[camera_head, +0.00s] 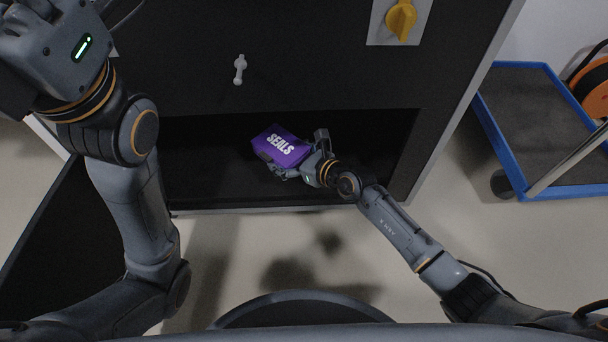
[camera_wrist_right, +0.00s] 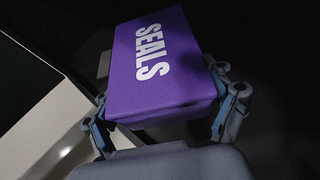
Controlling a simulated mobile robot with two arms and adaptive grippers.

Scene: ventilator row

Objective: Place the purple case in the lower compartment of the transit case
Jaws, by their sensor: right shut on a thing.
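The purple case (camera_head: 281,147), lettered SEALS in white, is at the opening of the dark lower compartment (camera_head: 205,180) of the large black transit case (camera_head: 180,60). My right gripper (camera_head: 290,166) is shut on the purple case, reaching in from the right. In the right wrist view the purple case (camera_wrist_right: 165,65) sits between the two fingers of the right gripper (camera_wrist_right: 165,112). I cannot tell whether the case touches the compartment floor. My left arm comes in at the left; its wrist (camera_head: 60,50) shows at the upper left, but its fingers are out of view.
An open dark door panel (camera_head: 45,235) lies at the left. A blue-edged cart (camera_head: 535,125) stands at the right. The compartment's left side looks empty.

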